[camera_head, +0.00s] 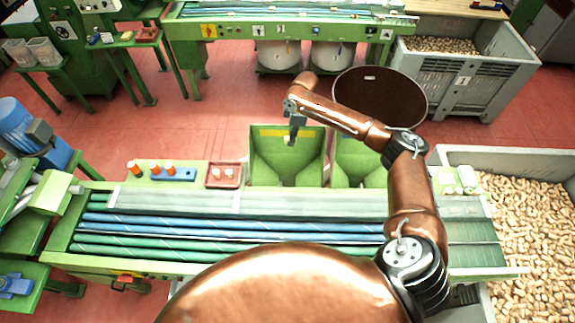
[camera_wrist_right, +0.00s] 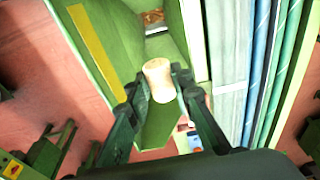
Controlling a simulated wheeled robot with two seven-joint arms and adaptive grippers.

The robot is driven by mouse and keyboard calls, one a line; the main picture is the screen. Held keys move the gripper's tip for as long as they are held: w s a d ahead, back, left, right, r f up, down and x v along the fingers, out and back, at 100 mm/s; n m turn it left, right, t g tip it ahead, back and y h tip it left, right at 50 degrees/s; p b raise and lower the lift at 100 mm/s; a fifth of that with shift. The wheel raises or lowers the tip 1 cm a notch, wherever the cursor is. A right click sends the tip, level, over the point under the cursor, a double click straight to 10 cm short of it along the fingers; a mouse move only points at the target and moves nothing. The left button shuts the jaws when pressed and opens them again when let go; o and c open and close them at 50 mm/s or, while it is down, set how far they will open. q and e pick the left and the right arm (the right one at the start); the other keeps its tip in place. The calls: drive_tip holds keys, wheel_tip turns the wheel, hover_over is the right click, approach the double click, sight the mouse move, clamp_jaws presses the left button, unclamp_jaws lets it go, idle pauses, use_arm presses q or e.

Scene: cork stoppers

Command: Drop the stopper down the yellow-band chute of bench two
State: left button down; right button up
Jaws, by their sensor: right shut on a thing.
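My right gripper (camera_head: 291,137) is shut on a pale cork stopper (camera_wrist_right: 159,82), which sits between its two fingertips in the wrist view. The stopper is small and partly hidden by the gripper in the head view. The gripper hangs over the green chute with the yellow band (camera_head: 262,133), on the far side of the near bench. In the wrist view the chute's yellow band (camera_wrist_right: 97,50) runs left of the stopper, and green chute walls show behind it. I cannot tell the stopper's exact height above the chute. My left gripper is not in view.
A second green chute (camera_head: 347,172) stands just right, partly behind my right arm. A red tray (camera_head: 223,184) with pale pieces and a blue rack (camera_head: 172,175) with orange-topped items lie left. A cork-filled bin (camera_head: 470,149) is at right. A dark round top (camera_head: 380,92) stands beyond.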

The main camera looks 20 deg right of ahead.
drive_tip(key=o, duration=0.8)
wheel_tip(320, 180, up, 12)
drive_tip(key=d, duration=0.1)
drive_tip(key=shift+s+d, duration=0.3)
drive_tip(key=shift+s, duration=0.1)
